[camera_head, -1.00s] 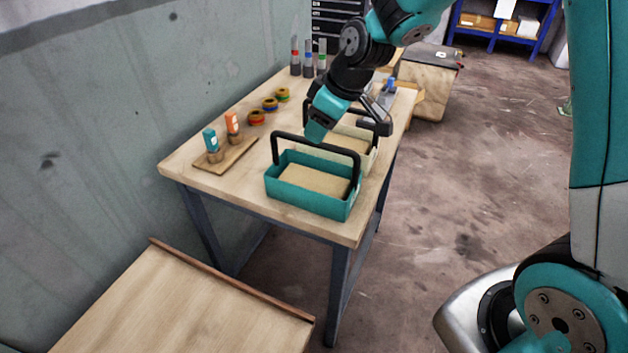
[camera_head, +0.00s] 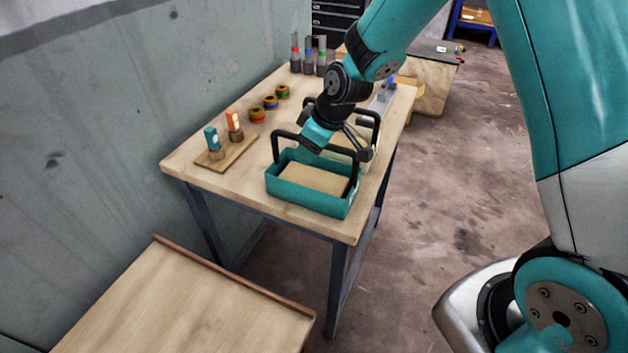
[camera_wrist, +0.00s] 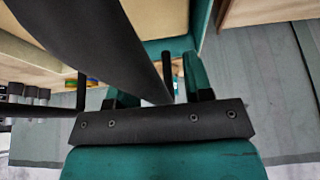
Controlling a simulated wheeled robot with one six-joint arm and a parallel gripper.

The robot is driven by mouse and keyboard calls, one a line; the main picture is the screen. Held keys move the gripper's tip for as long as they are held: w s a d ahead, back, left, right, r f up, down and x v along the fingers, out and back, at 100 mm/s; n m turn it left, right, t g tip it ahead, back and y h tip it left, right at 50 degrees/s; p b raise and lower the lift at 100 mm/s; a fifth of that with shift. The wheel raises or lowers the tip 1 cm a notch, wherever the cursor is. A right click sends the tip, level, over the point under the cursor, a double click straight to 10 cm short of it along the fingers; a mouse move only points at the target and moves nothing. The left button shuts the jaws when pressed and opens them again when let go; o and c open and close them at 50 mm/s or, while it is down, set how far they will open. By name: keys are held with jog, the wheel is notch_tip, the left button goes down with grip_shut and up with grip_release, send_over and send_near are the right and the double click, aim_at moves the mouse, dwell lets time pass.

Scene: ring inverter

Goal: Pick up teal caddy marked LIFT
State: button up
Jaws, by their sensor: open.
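The teal caddy (camera_head: 312,205) stands upright on the workbench at its near end, with a tan inside and a black arched handle (camera_head: 284,136). No LIFT marking is readable. My gripper (camera_head: 312,142) is above the caddy, at the middle of the handle, and hides part of it. In the wrist view, the dark handle bar (camera_wrist: 100,45) runs diagonally close in front of the open jaws and partly hides them. I cannot tell whether the jaws touch the bar.
A cream caddy (camera_head: 366,157) with a black handle stands close behind the teal one. On the workbench (camera_head: 205,182) are a wooden board (camera_head: 232,160) with teal and orange items, several coloured rings (camera_head: 270,103) and upright tubes (camera_head: 308,62). Another wooden table (camera_head: 180,305) is in front.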

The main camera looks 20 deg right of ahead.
jog(key=shift+f, duration=0.15)
grip_shut()
dwell(1.3)
